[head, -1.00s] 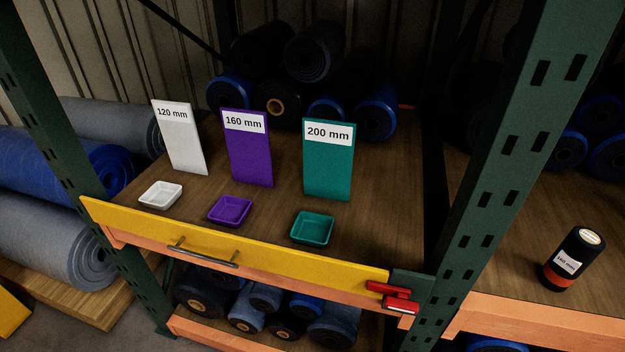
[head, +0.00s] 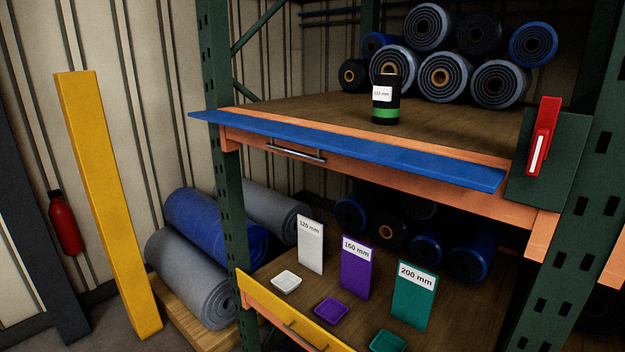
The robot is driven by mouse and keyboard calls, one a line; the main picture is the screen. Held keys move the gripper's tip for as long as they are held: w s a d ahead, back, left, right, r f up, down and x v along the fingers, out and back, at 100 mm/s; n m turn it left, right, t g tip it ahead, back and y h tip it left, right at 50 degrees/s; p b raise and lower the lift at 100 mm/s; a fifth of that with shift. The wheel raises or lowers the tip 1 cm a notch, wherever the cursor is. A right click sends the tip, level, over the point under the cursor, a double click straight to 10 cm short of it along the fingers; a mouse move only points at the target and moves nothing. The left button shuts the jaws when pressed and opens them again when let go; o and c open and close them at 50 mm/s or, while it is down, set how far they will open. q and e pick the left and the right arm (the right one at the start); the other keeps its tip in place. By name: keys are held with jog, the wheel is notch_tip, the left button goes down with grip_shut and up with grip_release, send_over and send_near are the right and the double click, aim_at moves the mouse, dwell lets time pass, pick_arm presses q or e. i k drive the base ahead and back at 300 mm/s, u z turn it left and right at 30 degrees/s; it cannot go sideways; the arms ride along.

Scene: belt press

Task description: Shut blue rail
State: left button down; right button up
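The blue rail (head: 350,149) runs along the front edge of the upper shelf in the head view. It lies folded out flat, with its broad face up, and leaves the shelf front open. A silver handle (head: 295,153) shows just under it. A red latch lever (head: 543,136) with a white stripe stands upright on a dark green plate (head: 570,150) at the rail's right end. The rail's end is apart from the lever. Neither of my grippers is in view.
A black bottle (head: 385,101) with a green band stands on the upper shelf behind the rail. Rolls (head: 430,27) are stacked at the back. Below, a yellow rail (head: 290,312) fronts a shelf with white, purple and teal trays and signs. A yellow post (head: 105,200) stands left.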

aim_at(475, 177)
jog(key=u, duration=0.05)
jog(key=k, duration=0.5)
jog(key=u, duration=1.05)
jog(key=i, duration=0.7)
jog(key=z, duration=1.4)
